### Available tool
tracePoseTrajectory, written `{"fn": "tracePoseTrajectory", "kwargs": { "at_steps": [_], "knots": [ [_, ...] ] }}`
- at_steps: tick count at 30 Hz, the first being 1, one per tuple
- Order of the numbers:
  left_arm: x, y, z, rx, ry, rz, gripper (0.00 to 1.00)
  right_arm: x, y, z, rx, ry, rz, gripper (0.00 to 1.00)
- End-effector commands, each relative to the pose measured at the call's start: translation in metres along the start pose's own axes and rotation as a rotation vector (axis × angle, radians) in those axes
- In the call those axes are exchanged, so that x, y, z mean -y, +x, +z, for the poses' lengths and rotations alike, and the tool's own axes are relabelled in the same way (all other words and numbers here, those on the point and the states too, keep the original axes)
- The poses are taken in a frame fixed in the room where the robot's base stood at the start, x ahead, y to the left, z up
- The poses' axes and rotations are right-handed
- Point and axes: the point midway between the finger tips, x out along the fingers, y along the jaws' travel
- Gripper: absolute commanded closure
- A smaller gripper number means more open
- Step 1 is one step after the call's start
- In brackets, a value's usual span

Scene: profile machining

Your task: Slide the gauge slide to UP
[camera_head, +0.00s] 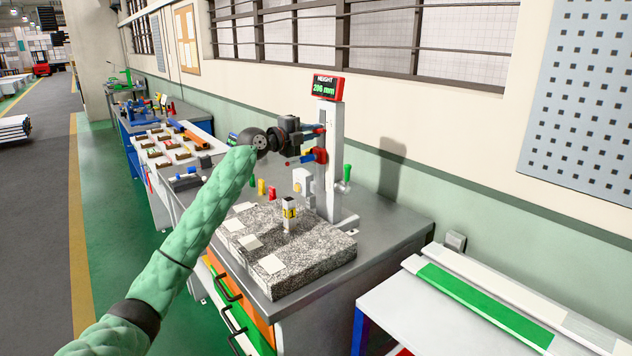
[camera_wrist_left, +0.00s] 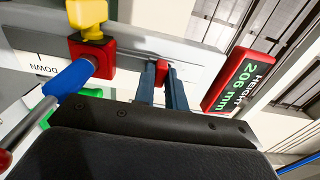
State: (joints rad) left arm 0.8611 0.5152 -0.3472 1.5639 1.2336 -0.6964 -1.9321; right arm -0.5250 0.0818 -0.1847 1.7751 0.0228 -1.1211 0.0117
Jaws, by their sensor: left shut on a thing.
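The height gauge has an upright light-grey column (camera_head: 327,185) with a red display (camera_head: 324,87) on top. In the left wrist view the display (camera_wrist_left: 241,80) reads 206 mm. My left gripper (camera_head: 318,131) reaches the column's upper part from the left. Its two fingers (camera_wrist_left: 163,82) are shut on a small red piece (camera_wrist_left: 162,71) at the column. Closer to the DOWN label (camera_wrist_left: 45,68), a larger red block (camera_wrist_left: 92,62) carries a blue arm and a yellow part; it also shows below my gripper in the head view (camera_head: 321,156). No UP label is visible. My right gripper is not in view.
The gauge stands by a speckled stone plate (camera_head: 315,262) on a grey bench. A green-handled part (camera_head: 347,173) is right of the column. The wall is close behind.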

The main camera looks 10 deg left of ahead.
Motion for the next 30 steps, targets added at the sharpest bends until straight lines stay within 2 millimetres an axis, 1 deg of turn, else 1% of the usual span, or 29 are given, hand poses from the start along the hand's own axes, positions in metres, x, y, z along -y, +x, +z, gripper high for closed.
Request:
{"fn": "tracePoseTrajectory", "kwargs": {
  "at_steps": [12, 23, 30],
  "knots": [
    [0.014, 0.000, 0.000, 0.001, 0.001, -0.002, 1.00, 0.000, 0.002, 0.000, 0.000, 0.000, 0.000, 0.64],
    [0.014, 0.000, 0.000, 0.001, 0.001, -0.001, 1.00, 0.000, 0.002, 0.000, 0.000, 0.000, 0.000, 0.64],
    [0.019, 0.000, 0.000, 0.001, 0.001, -0.001, 1.00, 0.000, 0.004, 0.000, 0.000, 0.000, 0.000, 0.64]
  ]
}}
